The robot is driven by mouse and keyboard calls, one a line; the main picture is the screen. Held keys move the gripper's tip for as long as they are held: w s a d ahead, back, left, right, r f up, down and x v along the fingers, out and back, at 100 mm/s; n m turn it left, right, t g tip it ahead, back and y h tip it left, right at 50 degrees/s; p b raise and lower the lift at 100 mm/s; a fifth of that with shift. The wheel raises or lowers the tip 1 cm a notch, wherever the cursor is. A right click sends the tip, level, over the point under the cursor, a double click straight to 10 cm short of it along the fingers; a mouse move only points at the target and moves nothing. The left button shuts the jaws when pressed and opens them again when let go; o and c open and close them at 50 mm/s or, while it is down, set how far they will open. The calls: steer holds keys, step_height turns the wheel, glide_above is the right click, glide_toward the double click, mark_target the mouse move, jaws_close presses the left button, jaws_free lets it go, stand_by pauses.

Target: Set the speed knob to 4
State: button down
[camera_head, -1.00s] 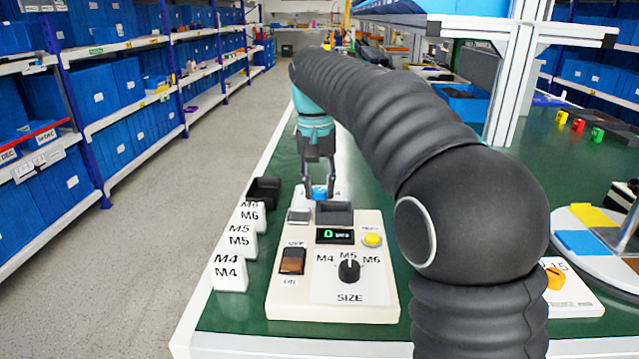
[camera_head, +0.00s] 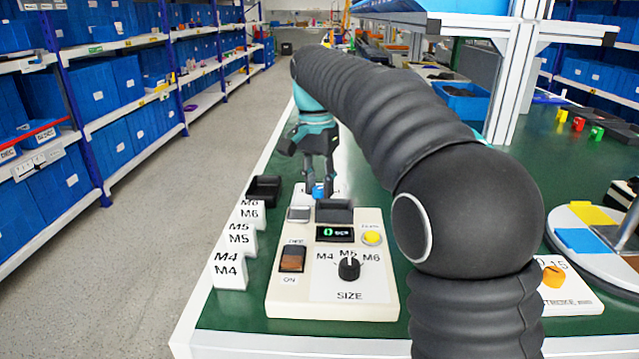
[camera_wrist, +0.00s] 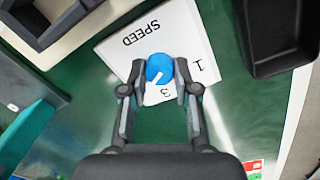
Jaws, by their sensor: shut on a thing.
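The blue speed knob (camera_wrist: 159,66) stands on a white plate (camera_wrist: 125,42) lettered SPEED, with the numerals 1 and 3 showing in the wrist view. My gripper (camera_wrist: 161,80) is shut on the knob, one finger on each side. The knob's white pointer line slants toward the lower left of that view, to the left of the 3. No 4 is visible; the fingers cover part of the scale. In the head view, the knob (camera_head: 319,191) is a small blue shape between my fingertips (camera_head: 319,188), behind the control box.
A cream control box (camera_head: 333,305) with a SIZE knob, a rocker switch and a yellow button stands in front of my gripper. White M4, M5 and M6 blocks (camera_head: 231,268) and a black bin (camera_head: 264,188) are on the left.

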mark_target(318, 187)
steer(key=c, duration=0.9)
jaws_free()
steer(key=shift+o, duration=0.2)
steer(key=shift+r, duration=0.15)
steer(key=shift+w+a+r, duration=0.1)
steer(key=shift+r, duration=1.7)
steer(key=shift+a+r, duration=0.1)
steer(key=shift+r, duration=1.7)
